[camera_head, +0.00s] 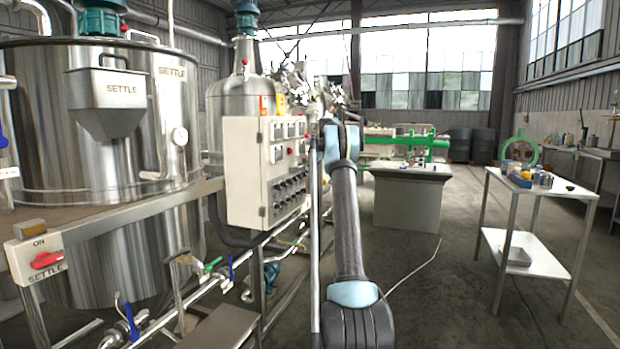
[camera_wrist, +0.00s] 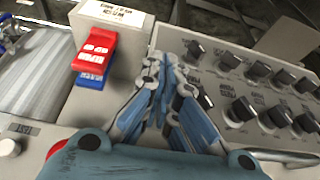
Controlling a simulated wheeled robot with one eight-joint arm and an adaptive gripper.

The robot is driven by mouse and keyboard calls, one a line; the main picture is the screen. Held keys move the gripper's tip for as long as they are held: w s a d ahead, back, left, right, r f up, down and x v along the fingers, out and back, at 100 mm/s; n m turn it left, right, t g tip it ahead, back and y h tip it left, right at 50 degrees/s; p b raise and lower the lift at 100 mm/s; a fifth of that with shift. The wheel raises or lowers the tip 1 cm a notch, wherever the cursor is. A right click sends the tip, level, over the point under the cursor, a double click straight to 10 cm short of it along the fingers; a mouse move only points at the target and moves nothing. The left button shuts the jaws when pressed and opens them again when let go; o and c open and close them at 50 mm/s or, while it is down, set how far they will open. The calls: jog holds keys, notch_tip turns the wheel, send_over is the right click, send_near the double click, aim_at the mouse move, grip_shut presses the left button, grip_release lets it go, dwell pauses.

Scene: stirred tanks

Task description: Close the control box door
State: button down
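The control box (camera_head: 245,172) is a beige cabinet left of centre in the head view. Its right-hand face carries gauges and rows of black knobs (camera_head: 290,190); black knobs also fill the right of the wrist view (camera_wrist: 240,110). A thin, pale upright strip (camera_head: 315,230) stands just right of the box; I cannot tell whether it is the door's edge or part of my arm. My gripper (camera_wrist: 166,66) is over the knob panel in the wrist view, its fingers drawn together with nothing visible between them. Contact is unclear. In the head view my arm hides the gripper.
A red and blue switch block (camera_wrist: 93,55) is close left of my gripper. A large steel tank (camera_head: 60,120) and pipework stand left of the box. A white table (camera_head: 530,195) with small items stands at right. Open floor (camera_head: 460,290) lies between table and arm.

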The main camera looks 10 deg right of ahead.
jog(key=s+d+r, duration=0.4)
jog(key=d+r, duration=0.3)
jog(key=r, duration=0.2)
jog(key=s+a+r+m+h, duration=0.15)
jog(key=s+a, duration=0.35)
jog(key=s, duration=0.7)
jog(key=s+a+r+m, duration=0.3)
jog(key=s+a, duration=0.1)
jog(key=s, duration=0.9)
jog(key=s+a+f+m+h, duration=0.1)
jog(key=s+a+f+m, duration=0.1)
jog(key=s+f, duration=0.65)
jog(key=s+a+f+m, duration=0.1)
jog(key=s+f, duration=0.2)
jog(key=s, duration=1)
jog(key=s+a+f+m+h, duration=0.15)
jog(key=s+f, duration=0.35)
jog(key=s, duration=0.5)
jog(key=s+f+m, duration=0.2)
jog(key=s+f, duration=1.3)
jog(key=f, duration=0.2)
jog(key=shift+s+f+m, duration=0.15)
jog(key=shift+f+m, duration=0.05)
jog(key=shift+m, duration=0.2)
